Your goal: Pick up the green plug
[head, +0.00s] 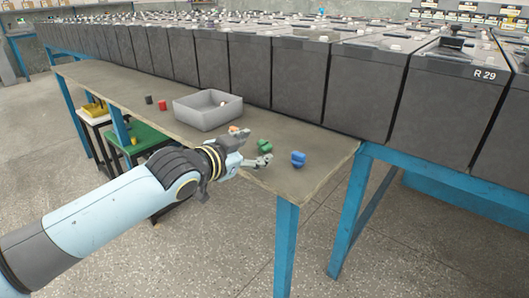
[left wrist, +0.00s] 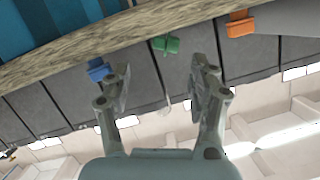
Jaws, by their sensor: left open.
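The green plug (head: 264,146) lies on the wooden table near its front right corner. My left gripper (head: 256,150) is open and empty, just to the left of the green plug in the head view. In the left wrist view the green plug (left wrist: 166,44) shows beyond and between the two spread fingertips (left wrist: 160,68), apart from them. My right gripper is in neither view.
A blue plug (head: 298,158) lies right of the green one. An orange plug (left wrist: 240,25) lies on its other side. A grey bin (head: 200,117), a red piece (head: 162,105) and a black piece (head: 148,100) are farther left. Large batteries (head: 295,80) line the table's back.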

